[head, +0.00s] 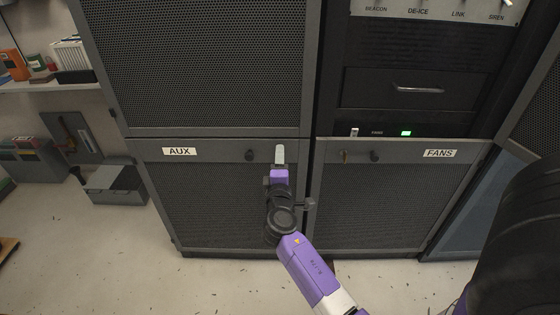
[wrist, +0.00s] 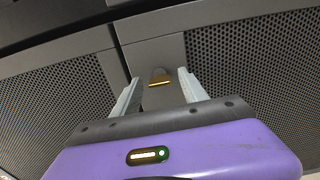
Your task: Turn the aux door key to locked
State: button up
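The door labelled AUX (head: 215,205) is shut, low on the left rack in the head view. A dark round knob (head: 249,155) sits near its top edge. My gripper (head: 280,154) is at the upper right part of this door and hides what is behind it, so the key does not show there in the head view. In the wrist view a small brass key (wrist: 160,77) shows ahead, between the two pale fingers of my gripper (wrist: 156,88). The fingers are apart, with a gap on each side of the key. I cannot tell exactly how the key is turned.
The FANS door (head: 378,208) is to the right, with its own brass key (head: 344,155) and knob (head: 374,156). A drawer (head: 410,88) and a green-lit panel are above. A grey toolbox (head: 115,184) stands at left. The floor before the racks is mostly clear.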

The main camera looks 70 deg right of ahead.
jog(key=shift+a, duration=0.1)
jog(key=v, duration=0.7)
jog(key=shift+a, duration=0.3)
jog(key=shift+s, duration=0.15)
jog(key=s+a+m+t+y, duration=0.15)
jog(key=a+t+y, duration=0.9)
jog(key=a, duration=1.35)
jog(key=s+a+r+m+g+y, duration=0.1)
jog(key=s+a+r+m+y, duration=0.15)
jog(key=s+a, duration=0.5)
jog(key=s+a+r+m+g+y, duration=0.15)
jog(key=s+a+y, duration=0.25)
jog(key=s, duration=0.7)
notch_tip(320, 180, up, 14)
jog(key=p, duration=1.5)
jog(key=shift+w+n, duration=0.2)
jog(key=shift+n, duration=0.15)
